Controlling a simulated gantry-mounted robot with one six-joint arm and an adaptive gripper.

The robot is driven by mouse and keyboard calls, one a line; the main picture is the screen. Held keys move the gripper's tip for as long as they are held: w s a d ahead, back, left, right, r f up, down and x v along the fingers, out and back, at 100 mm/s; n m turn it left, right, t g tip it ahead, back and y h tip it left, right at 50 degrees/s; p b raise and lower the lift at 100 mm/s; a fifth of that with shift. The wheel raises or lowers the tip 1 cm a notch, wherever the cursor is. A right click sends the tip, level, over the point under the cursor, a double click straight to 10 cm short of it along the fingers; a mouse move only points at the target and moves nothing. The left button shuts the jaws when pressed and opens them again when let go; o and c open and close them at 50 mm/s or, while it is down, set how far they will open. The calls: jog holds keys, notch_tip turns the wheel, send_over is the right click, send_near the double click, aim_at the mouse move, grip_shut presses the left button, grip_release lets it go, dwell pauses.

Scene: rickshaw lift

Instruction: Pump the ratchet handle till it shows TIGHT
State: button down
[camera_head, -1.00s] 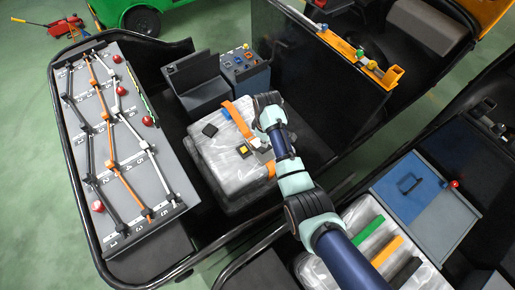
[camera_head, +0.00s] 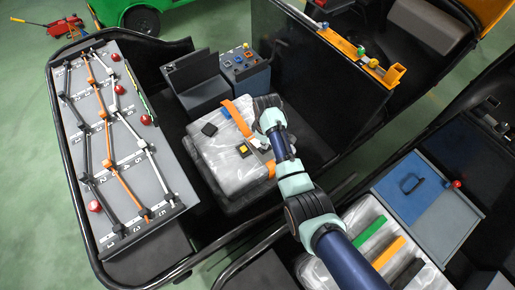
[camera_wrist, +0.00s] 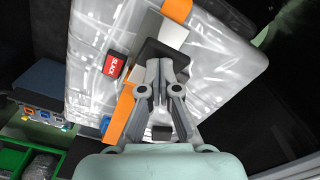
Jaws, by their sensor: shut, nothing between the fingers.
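The ratchet (camera_wrist: 172,36) shows in the wrist view as a pale metal plate and a dark block on the orange strap (camera_wrist: 122,118), which runs over a plastic-wrapped load (camera_wrist: 95,35). A red tag (camera_wrist: 115,65) beside the strap reads SLACK. My gripper (camera_wrist: 165,68) is shut and empty, its fingertips over the dark block; I cannot tell whether they touch it. The handle's exact pose is partly hidden by my fingers. In the head view my arm covers part of the ratchet, and the strap (camera_head: 240,118) crosses the load.
A panel with colored buttons (camera_head: 245,67) stands behind the load. A grey board with black, orange and white linkages (camera_head: 160,170) lies at left. A dark partition (camera_head: 300,60) rises to the right of the load, and a black rail (camera_head: 85,215) borders the board.

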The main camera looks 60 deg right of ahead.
jog(key=shift+f+b, duration=1.05)
jog(key=shift+f, duration=0.7)
notch_tip(320, 180, up, 9)
jog(key=p, duration=0.9)
jog(key=shift+f, duration=0.15)
